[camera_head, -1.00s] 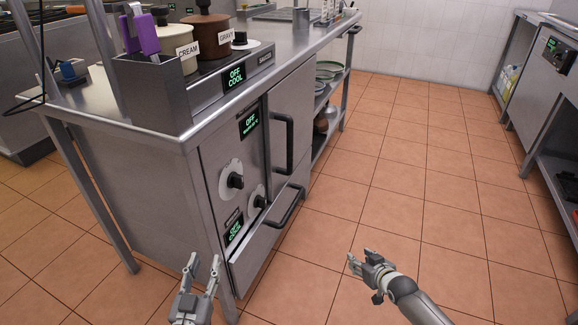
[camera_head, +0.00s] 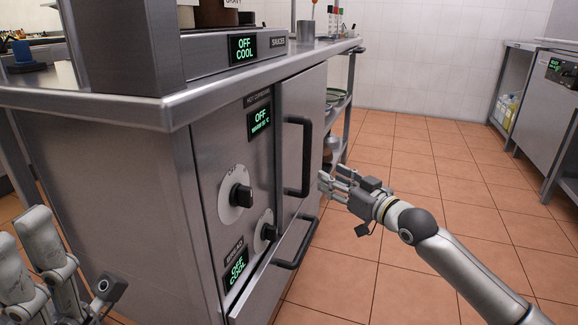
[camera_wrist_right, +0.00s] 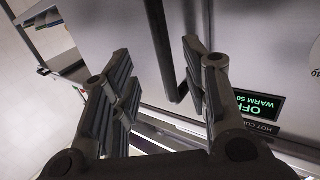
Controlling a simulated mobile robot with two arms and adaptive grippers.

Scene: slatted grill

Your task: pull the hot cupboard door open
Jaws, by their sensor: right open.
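The hot cupboard door (camera_head: 300,100) is a flat steel panel on the front of the counter and looks shut. Its black vertical bar handle (camera_head: 306,157) stands out from the door. My right gripper (camera_head: 326,182) is open and empty, just right of the handle in the head view. In the right wrist view, the handle (camera_wrist_right: 160,45) shows as a dark bar in the gap between the spread fingers (camera_wrist_right: 155,80); I cannot tell whether they touch it. My left gripper (camera_head: 22,228) is at the lower left, fingers apart and empty, by the counter's end panel.
Below the door is a drawer with a black handle (camera_head: 297,246). Control knobs (camera_head: 240,196) and a green display (camera_head: 260,117) sit left of the door. Shelves (camera_head: 338,105) stand beyond it. The tiled floor (camera_head: 420,170) to the right is clear.

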